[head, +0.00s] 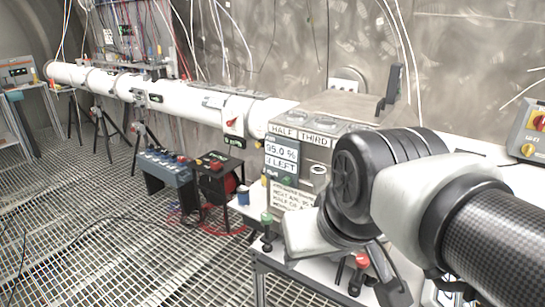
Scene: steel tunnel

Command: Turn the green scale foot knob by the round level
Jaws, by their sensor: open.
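A small green knob (266,218) stands on a dark foot at the front left corner of the white table, below the grey scale box (345,115). A red knob (361,261) on a similar dark foot stands near the table's front edge, beside my gripper. A small pale ring (318,170) on the box's front may be the round level, but I cannot be sure. My gripper (388,280) is low over the table front, to the right of the green knob and apart from it. It is open; my wrist hides part of it and of the table.
The box carries a display (282,157) and a text plate (291,196). A blue unit (168,170) and a black box with red parts (217,178) stand left of the table. A long white pipe (170,98) runs along the wall.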

